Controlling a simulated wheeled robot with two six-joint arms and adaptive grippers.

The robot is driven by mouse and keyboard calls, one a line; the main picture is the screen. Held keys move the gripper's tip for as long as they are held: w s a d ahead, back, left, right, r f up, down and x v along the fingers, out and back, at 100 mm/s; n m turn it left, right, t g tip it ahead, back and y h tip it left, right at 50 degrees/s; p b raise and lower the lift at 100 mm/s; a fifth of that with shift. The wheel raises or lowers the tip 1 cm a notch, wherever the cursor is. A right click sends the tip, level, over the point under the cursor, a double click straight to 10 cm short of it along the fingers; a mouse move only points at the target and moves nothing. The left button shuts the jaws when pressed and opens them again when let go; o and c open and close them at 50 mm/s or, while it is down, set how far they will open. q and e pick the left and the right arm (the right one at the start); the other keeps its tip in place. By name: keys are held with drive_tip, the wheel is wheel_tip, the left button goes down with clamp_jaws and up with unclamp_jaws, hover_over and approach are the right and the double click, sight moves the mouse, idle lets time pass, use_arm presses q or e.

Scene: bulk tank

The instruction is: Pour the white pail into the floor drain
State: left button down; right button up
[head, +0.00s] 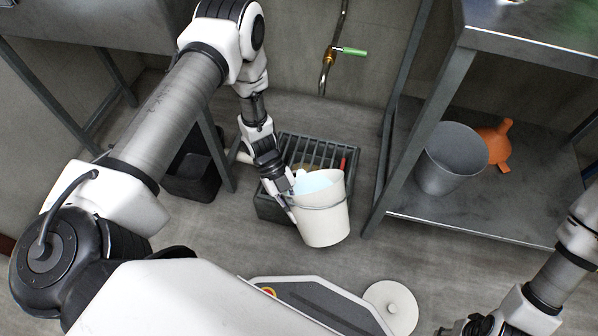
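The white pail (324,222) is in the middle of the head view, with pale blue liquid (318,182) inside and a thin wire handle around it. It looks close to upright and overlaps the front right part of the floor drain (322,149), a dark grate in a raised frame. My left gripper (288,203) is at the pail's left side and looks shut on its wall near the rim; the finger inside is hidden. I cannot tell whether the pail's base touches the floor. My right gripper (470,327) is partly cut off at the bottom right, its fingers unclear.
A steel rack (480,228) at right holds a grey bucket (440,175) and an orange funnel (497,145). A tap with a green lever (350,51) is on the back wall. A black bin (193,178) stands left of the drain. A white disc (390,305) is at front.

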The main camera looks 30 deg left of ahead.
use_arm(q)
drive_tip(key=shift+w+a+f+g+h+b, duration=0.2)
drive_tip(key=shift+f+g+h+b, duration=0.4)
drive_tip(key=shift+b, duration=0.5)
idle(3.1)
drive_tip(key=shift+w+a+g+h+b, duration=0.25)
drive_tip(key=shift+g+h+b, duration=0.15)
drive_tip(key=shift+h+b, duration=0.55)
idle(2.8)
